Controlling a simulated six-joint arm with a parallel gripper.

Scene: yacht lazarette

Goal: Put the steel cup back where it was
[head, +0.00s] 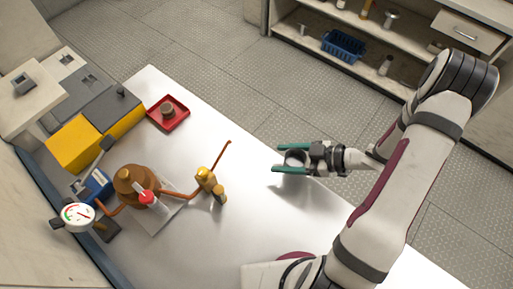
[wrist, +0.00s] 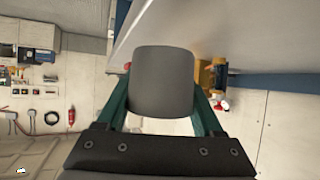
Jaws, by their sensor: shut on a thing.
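The steel cup (head: 294,158) is between the two green fingers of my gripper (head: 278,159) in the head view. In the wrist view the cup (wrist: 163,80) shows as a plain dark grey cylinder, with the fingers shut on its two sides. The gripper holds it near the worktop's far right edge, to the right of the copper still; the height above the worktop is hard to tell. A red square tray (head: 181,124) lies on the left part of the worktop with a small grey-brown round piece (head: 168,108) in it.
A copper pot (head: 130,184) with a pipe, brass fitting (head: 207,180) and dial gauge (head: 78,215) stands at the left. A yellow-and-grey box (head: 75,143) is behind it. The worktop (head: 255,215) is bare in the middle. Shelves (head: 310,45) stand across the floor.

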